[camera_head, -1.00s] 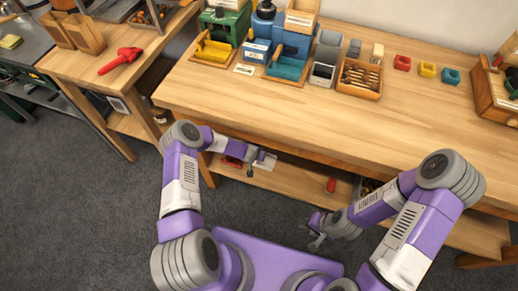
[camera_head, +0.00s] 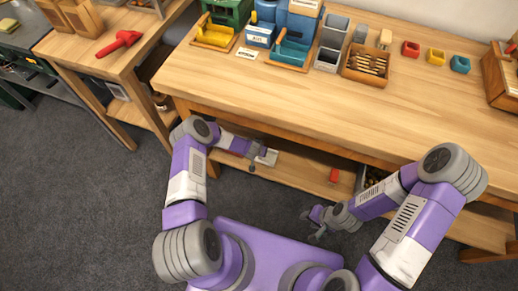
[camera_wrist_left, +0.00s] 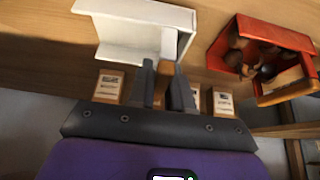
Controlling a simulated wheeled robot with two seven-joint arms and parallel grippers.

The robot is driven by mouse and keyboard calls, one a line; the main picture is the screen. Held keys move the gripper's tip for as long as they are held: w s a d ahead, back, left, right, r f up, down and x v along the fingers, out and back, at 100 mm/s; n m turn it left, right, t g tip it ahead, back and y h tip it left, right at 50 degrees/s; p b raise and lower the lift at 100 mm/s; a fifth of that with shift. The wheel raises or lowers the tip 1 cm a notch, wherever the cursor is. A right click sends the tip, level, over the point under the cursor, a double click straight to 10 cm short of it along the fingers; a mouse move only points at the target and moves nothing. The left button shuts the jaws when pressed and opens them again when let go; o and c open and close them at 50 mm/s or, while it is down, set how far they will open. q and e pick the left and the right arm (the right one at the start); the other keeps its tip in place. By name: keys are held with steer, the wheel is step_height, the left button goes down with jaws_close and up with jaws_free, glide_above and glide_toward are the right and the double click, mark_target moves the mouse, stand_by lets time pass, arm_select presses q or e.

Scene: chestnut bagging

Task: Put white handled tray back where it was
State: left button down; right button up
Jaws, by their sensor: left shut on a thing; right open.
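The white tray (camera_wrist_left: 135,22) fills the upper left of the left wrist view, with its open side upward. My left gripper (camera_wrist_left: 164,68) is shut on its brown wooden handle (camera_wrist_left: 165,78). In the head view the white tray (camera_head: 268,157) is a small pale patch at my left gripper (camera_head: 257,157), under the front edge of the workbench, by the lower shelf. I cannot tell whether the tray rests on the shelf or hangs just above it. My right gripper (camera_head: 317,226) is open and empty, in front of the shelf.
A red tray (camera_wrist_left: 230,45) with brown chestnuts and a wooden handle is right of the white tray. Pale labels (camera_wrist_left: 108,85) show behind the fingers. A red item (camera_head: 334,175) stands on the lower shelf (camera_head: 300,172). The workbench top (camera_head: 290,110) overhangs; its front is clear.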

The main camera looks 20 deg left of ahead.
arm_select(q)
steer(key=shift+f, duration=0.65)
steer(key=c, duration=1)
jaws_free()
steer(key=shift+o, duration=0.2)
steer(key=shift+r, duration=0.1)
steer(key=p+v, duration=0.3)
steer(key=v, duration=0.4)
steer(key=s+d+r+g+h+p, duration=0.1)
steer(key=s+d+r+g+h, duration=0.1)
steer(key=s+d+r, duration=0.3)
steer(key=s+d+m+g+h+p, duration=0.1)
steer(key=s+d+g, duration=0.15)
steer(key=s, duration=0.45)
steer(key=s+d+r+g+h+p, duration=0.1)
steer(key=s+d+r+g+h, duration=0.15)
steer(key=s, duration=0.45)
steer(key=s+r+n+t+y+p, duration=0.1)
steer(key=s+r+n+p, duration=0.2)
steer(key=s+r, duration=0.3)
steer(key=shift+a+r+n+t, duration=0.4)
steer(key=shift+a+r+n, duration=0.1)
steer(key=shift+r, duration=1.95)
